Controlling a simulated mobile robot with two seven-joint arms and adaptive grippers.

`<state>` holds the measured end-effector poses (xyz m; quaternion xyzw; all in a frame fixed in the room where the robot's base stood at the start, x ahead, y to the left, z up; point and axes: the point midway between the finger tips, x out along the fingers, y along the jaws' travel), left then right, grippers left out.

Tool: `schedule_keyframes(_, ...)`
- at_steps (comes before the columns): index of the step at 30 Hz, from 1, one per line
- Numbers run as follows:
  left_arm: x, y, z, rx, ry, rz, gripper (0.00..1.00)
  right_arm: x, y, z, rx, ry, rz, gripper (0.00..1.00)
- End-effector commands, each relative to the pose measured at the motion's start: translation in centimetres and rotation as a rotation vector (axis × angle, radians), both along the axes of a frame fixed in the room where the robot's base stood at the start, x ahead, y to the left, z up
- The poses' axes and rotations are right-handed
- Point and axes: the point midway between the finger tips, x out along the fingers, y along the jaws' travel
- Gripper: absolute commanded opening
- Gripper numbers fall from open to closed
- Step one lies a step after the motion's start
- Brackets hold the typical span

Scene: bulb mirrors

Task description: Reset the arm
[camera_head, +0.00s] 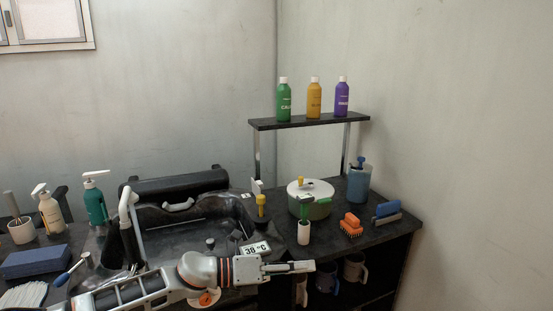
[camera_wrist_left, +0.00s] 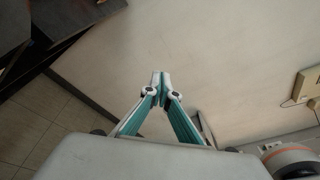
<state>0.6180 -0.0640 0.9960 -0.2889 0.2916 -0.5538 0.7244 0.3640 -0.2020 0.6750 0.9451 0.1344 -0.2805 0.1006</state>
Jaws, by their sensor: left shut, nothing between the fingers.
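My left arm comes in from the lower left in the head view and stretches to the right in front of the black counter (camera_head: 345,249). My left gripper (camera_head: 312,266) is at its end, in front of the counter's edge, level with the open shelf below. In the left wrist view my left gripper (camera_wrist_left: 159,76) shows its two fingers closed together at the tips, with nothing between them. A pale wall surface and floor tiles lie beyond it. My right gripper is in neither view.
A dark sink (camera_head: 190,232) sits in the counter. A lidded green pot (camera_head: 316,208), an orange brush (camera_head: 351,226) and a blue-handled brush (camera_head: 387,211) stand right of it. Mugs (camera_head: 354,268) are on the shelf below. Three bottles (camera_head: 314,100) stand on the raised shelf (camera_head: 308,121).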

Motion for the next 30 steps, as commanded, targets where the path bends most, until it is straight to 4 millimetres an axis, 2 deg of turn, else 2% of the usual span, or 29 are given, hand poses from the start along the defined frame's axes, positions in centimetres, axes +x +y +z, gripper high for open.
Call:
schedule_keyframes(1, -1.2, -0.8, -0.7, -0.070, 0.085, 0.024, 0.00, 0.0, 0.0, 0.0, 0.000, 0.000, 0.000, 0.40)
schedule_keyframes(3, -2.1, -1.4, -1.2, -0.161, 0.193, 0.067, 0.00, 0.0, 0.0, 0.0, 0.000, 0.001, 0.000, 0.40)
schedule_keyframes(7, -3.4, -1.6, -2.2, -0.324, 0.403, 0.155, 0.00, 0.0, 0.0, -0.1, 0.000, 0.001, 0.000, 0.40)
schedule_keyframes(11, -4.2, -0.6, -3.8, -0.478, 0.617, 0.258, 0.00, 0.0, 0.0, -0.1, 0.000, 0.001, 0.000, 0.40)
schedule_keyframes(14, -4.7, 1.0, -5.7, -0.593, 0.782, 0.348, 0.00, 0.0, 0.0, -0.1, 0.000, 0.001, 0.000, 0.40)
schedule_keyframes(17, -5.4, 3.1, -8.1, -0.703, 0.946, 0.445, 0.00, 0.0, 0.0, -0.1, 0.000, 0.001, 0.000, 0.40)
schedule_keyframes(23, -7.8, 8.7, -14.4, -0.915, 1.260, 0.666, 0.00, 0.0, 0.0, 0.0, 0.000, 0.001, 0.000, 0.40)
schedule_keyframes(26, -10.0, 12.1, -18.2, -1.015, 1.407, 0.792, 0.00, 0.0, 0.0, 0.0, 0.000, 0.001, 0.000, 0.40)
schedule_keyframes(30, -14.2, 17.2, -23.6, -1.150, 1.594, 0.983, 0.00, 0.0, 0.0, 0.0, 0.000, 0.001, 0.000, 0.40)
